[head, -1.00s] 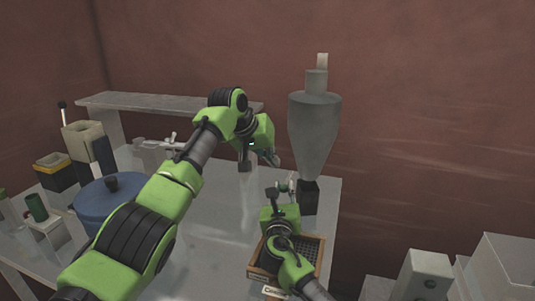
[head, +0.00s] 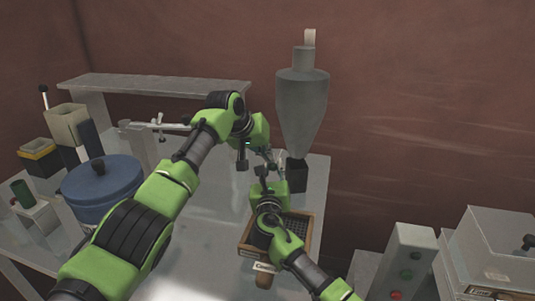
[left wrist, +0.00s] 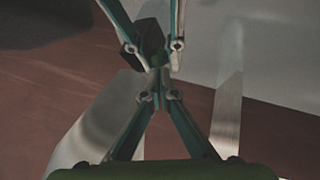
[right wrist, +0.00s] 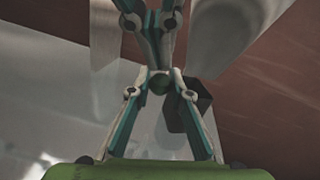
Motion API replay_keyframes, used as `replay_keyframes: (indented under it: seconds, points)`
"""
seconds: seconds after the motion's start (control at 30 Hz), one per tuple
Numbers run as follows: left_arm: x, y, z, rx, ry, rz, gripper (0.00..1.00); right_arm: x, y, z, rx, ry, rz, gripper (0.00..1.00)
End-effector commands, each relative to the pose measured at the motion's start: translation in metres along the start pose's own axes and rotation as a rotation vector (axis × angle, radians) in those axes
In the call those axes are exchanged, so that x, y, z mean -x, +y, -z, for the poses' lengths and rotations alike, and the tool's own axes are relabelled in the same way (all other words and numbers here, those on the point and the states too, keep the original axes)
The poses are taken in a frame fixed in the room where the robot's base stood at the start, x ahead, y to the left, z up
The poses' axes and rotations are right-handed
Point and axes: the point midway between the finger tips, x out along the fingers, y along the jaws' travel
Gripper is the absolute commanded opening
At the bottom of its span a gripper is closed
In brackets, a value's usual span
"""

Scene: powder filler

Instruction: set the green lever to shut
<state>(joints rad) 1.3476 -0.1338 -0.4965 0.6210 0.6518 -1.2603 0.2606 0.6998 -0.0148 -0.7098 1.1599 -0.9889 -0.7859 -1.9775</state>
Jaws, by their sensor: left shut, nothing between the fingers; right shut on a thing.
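The grey hopper (head: 302,105) stands at the back right of the table, with a dark block (head: 297,176) at its outlet. My right gripper (head: 281,165) is beside that block. In the right wrist view, its fingers are shut on a small round green knob (right wrist: 158,83), which looks like the end of the green lever. The rest of the lever is hidden by the fingers, so I cannot tell its setting. My left gripper (head: 271,158) is shut and empty, close to the right gripper. The left wrist view shows the dark block (left wrist: 151,40) behind its fingers.
A wooden tray (head: 308,246) lies below my right arm at the table's front. A blue pot (head: 100,190) and a green cylinder (head: 22,194) stand at the left. A shelf (head: 160,86) runs along the back. A box with buttons (head: 410,255) stands at right.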

Motion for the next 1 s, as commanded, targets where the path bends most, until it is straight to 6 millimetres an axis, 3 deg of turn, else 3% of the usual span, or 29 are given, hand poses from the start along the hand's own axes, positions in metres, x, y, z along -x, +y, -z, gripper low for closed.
replay_keyframes:
  seconds: [0.47, 0.5, 0.57, 1.0]
  points:
    - [-0.012, -0.004, -0.015, 0.002, -0.008, 0.002, 0.00, 0.000, 0.001, -0.004, -0.001, -0.006, -0.002, 0.00]
    - [-0.013, -0.004, -0.015, 0.002, -0.009, 0.002, 0.00, 0.000, 0.001, -0.004, -0.001, -0.007, -0.002, 0.24]
    - [-0.013, -0.004, -0.015, 0.002, -0.009, 0.002, 0.00, 0.000, 0.001, -0.004, -0.001, -0.006, -0.002, 0.36]
    - [-0.010, -0.003, -0.012, 0.000, -0.001, 0.001, 0.00, 0.005, 0.000, -0.001, 0.000, -0.003, -0.001, 0.36]
